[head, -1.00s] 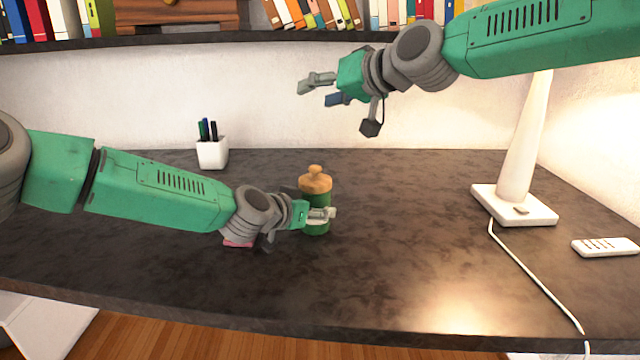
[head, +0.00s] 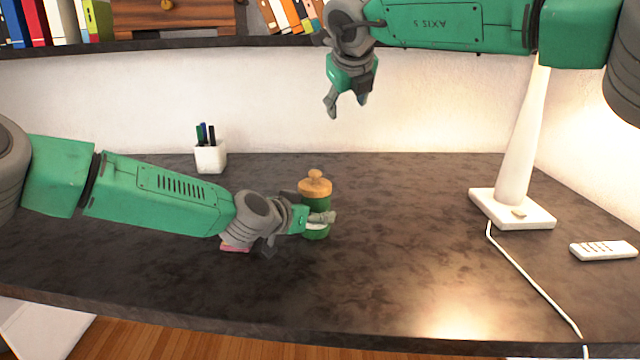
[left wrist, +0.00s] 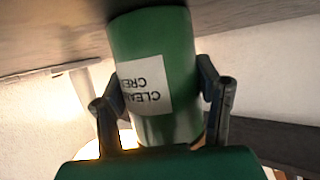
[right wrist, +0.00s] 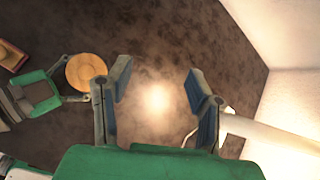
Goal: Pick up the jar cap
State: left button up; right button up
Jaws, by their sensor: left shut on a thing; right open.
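A green jar (head: 316,232) stands upright on the dark desk, with a white label (left wrist: 143,85) in the left wrist view. The round wooden jar cap (head: 315,184) with a knob sits on top of it. My left gripper (head: 322,219) is shut around the jar's body, below the cap; its fingers flank the jar in the left wrist view (left wrist: 165,105). My right gripper (head: 347,103) is open and empty, pointing down, high above the jar and a little to its right. In the right wrist view the cap (right wrist: 86,72) lies left of my open fingers (right wrist: 157,85).
A white pen cup (head: 210,157) stands at the back left. A pink item (head: 235,247) lies partly under my left wrist. A white lamp (head: 512,208) with its cord and a white remote (head: 603,250) are on the right. A shelf (head: 150,42) with books runs above the desk.

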jog(key=s+a+f+m+g+y, duration=0.2)
jog(key=s+a+f+g, duration=0.15)
jog(key=s, duration=0.25)
send_near(320, 181)
jog(key=shift+w+a+f+m+g, duration=0.3)
jog(key=shift+w+f+g, duration=0.15)
jog(key=shift+w+f, duration=0.3)
jog(key=shift+x, duration=2.75)
jog(key=shift+d, duration=0.15)
grip_shut()
